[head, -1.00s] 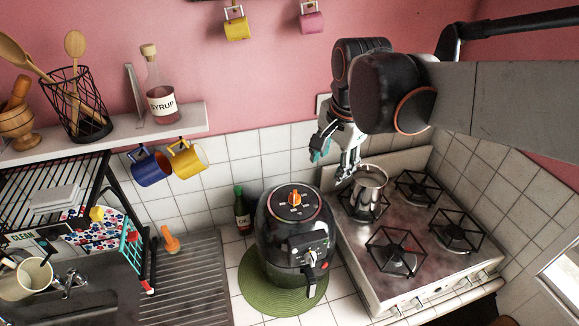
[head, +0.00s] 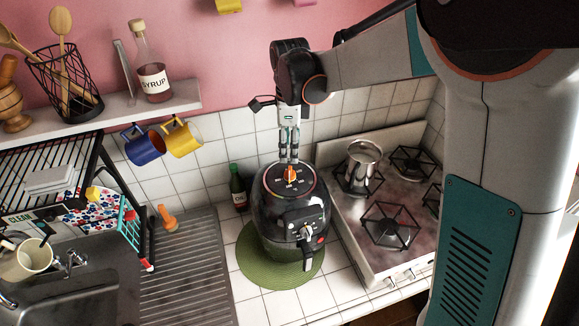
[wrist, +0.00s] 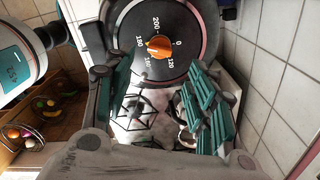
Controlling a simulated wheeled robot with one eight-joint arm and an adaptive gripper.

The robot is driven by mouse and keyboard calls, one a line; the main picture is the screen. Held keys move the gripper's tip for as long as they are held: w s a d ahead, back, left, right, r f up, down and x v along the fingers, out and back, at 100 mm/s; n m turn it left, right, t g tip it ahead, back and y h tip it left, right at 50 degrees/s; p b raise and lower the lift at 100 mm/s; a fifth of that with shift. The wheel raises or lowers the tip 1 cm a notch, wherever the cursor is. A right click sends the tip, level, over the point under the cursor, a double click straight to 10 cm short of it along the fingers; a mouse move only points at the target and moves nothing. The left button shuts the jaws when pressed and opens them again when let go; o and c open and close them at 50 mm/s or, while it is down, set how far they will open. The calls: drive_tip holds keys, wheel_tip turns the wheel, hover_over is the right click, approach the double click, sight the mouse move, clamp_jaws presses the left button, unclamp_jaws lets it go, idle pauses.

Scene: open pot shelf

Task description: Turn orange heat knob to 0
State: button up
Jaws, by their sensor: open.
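The orange heat knob (head: 290,174) sits at the centre of the round black dial on top of the dark air fryer (head: 283,212). The 0 mark is to the right of the knob there. I cannot clearly tell which number the knob points to. My gripper (head: 289,158) points down above the dial, close to the knob. In the wrist view its teal-padded fingers (wrist: 160,65) are apart, with nothing between them.
The air fryer stands on a green round mat (head: 250,268). A stove (head: 365,240) with a metal pot (head: 362,160) is to its right. A dark oil bottle (head: 238,187) stands to its left. A shelf (head: 180,102) with hanging mugs is at upper left.

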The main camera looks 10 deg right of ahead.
sight(290, 170)
wheel_tip(290, 170, down, 9)
drive_tip(key=shift+f+p, duration=0.1)
drive_tip(key=shift+p, duration=0.3)
drive_tip(key=c, duration=1.1)
